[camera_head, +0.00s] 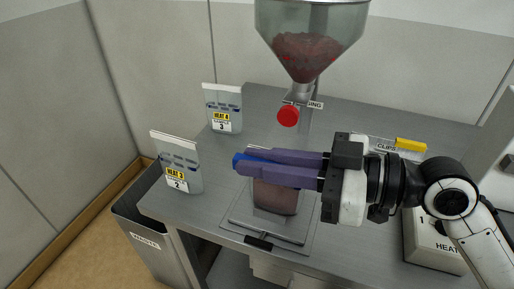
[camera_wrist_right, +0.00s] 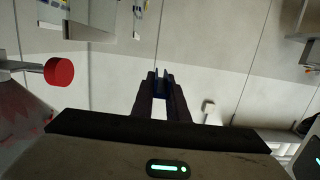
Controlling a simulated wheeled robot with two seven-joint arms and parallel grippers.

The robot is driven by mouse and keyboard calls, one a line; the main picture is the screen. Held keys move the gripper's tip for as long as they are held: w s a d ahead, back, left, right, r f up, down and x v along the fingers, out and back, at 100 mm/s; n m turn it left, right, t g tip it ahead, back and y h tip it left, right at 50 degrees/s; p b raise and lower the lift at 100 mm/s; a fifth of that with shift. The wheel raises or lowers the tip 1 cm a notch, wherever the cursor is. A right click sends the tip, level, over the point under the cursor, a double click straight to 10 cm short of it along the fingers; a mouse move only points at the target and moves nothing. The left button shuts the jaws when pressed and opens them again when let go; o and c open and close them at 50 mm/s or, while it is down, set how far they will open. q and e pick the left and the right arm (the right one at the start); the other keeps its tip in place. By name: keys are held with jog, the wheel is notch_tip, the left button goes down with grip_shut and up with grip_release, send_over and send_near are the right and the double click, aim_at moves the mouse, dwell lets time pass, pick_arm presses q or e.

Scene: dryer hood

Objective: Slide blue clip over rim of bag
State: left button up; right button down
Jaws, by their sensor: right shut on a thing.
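My right gripper (camera_head: 250,162) reaches in from the right with its purple fingers nearly closed. It is shut on the blue clip (camera_head: 238,159), whose end shows past the fingertips. In the right wrist view the fingers (camera_wrist_right: 160,95) point away from me with the dark blue clip (camera_wrist_right: 160,84) between their tips. A bag with reddish-brown contents (camera_head: 275,198) stands below the fingers on a plate. Its rim is hidden behind the fingers, so I cannot tell whether the clip touches it. My left gripper is not in view.
A hopper (camera_head: 310,40) with a red knob (camera_head: 288,116) stands behind the bag. Labelled bags 2 (camera_head: 177,165) and 3 (camera_head: 223,110) stand left. A yellow clip (camera_head: 410,145) lies by the CLIPS label. A waste bin (camera_head: 150,245) is front left; a heater box (camera_head: 432,245) is front right.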

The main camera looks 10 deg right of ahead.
jog(key=shift+s, duration=0.3)
jog(key=shift+w+d, duration=0.35)
jog(key=shift+w, duration=0.2)
jog(key=shift+w+d+f+b, duration=0.25)
jog(key=shift+w+d+b, duration=0.15)
jog(key=shift+w+d, duration=0.55)
jog(key=shift+w+d+f+b, duration=0.2)
jog(key=shift+w+d+b, duration=0.25)
jog(key=shift+w, duration=0.75)
jog(key=shift+w+d+f+b, duration=0.3)
jog(key=shift+w+d, duration=0.5)
jog(key=shift+w, duration=0.3)
jog(key=shift+f+b, duration=0.3)
jog(key=shift+f, duration=0.2)
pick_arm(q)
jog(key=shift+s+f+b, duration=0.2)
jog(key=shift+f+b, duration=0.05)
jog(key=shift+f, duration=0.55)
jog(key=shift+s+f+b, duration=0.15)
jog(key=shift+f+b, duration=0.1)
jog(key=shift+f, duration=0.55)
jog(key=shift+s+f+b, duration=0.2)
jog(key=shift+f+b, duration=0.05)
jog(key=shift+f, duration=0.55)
pick_arm(e)
jog(key=shift+f, duration=0.7)
